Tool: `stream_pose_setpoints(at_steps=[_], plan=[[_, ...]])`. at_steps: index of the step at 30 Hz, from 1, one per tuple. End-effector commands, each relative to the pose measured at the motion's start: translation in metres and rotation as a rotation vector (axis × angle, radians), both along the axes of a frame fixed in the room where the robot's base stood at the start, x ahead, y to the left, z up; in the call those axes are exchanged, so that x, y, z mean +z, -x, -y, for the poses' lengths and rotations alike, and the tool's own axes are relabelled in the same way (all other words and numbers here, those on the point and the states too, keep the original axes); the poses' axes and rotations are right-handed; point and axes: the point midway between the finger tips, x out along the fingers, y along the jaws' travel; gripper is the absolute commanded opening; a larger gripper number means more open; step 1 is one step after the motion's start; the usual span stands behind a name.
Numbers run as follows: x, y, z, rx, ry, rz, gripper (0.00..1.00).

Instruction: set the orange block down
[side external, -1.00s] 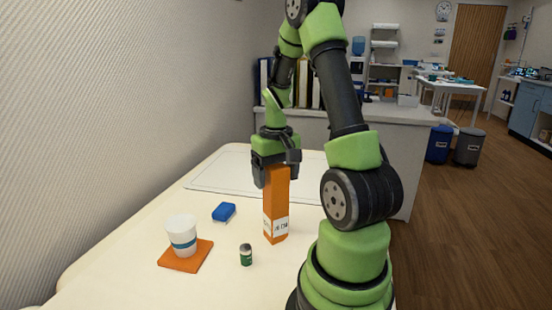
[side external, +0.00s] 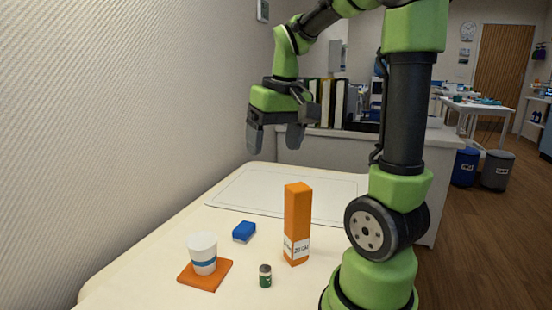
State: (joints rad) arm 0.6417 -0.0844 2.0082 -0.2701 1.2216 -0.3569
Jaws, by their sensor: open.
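The orange block (side external: 298,217) is a tall box with a white label near its base. It stands upright on the cream table (side external: 150,262), to the right of the blue block. My gripper (side external: 275,145) is open and empty. It is up and to the left of the orange block's top in the picture, clear of it, with its fingers pointing down.
A white cup (side external: 202,250) with a blue band stands on an orange square coaster (side external: 218,279). A blue block (side external: 244,232) and a small green jar (side external: 265,276) are near the orange block. A white mat (side external: 235,195) lies behind. A wall runs along the left.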

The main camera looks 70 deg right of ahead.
Motion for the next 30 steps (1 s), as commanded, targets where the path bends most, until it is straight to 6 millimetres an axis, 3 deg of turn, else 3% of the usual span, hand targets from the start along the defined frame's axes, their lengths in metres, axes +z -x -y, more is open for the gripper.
stream_pose_setpoints(at_steps=[1, 3, 6, 10, 15, 30], plan=[[0.008, -0.001, -0.030, 0.062, 0.014, 0.067, 0.76], [0.013, 0.003, -0.065, 0.123, 0.013, 0.159, 0.76], [0.017, 0.016, -0.107, 0.200, -0.012, 0.278, 0.76], [0.015, 0.034, -0.140, 0.270, -0.065, 0.394, 0.76], [0.013, 0.047, -0.157, 0.308, -0.109, 0.460, 0.76], [0.012, 0.047, -0.158, 0.309, -0.114, 0.464, 0.76]])
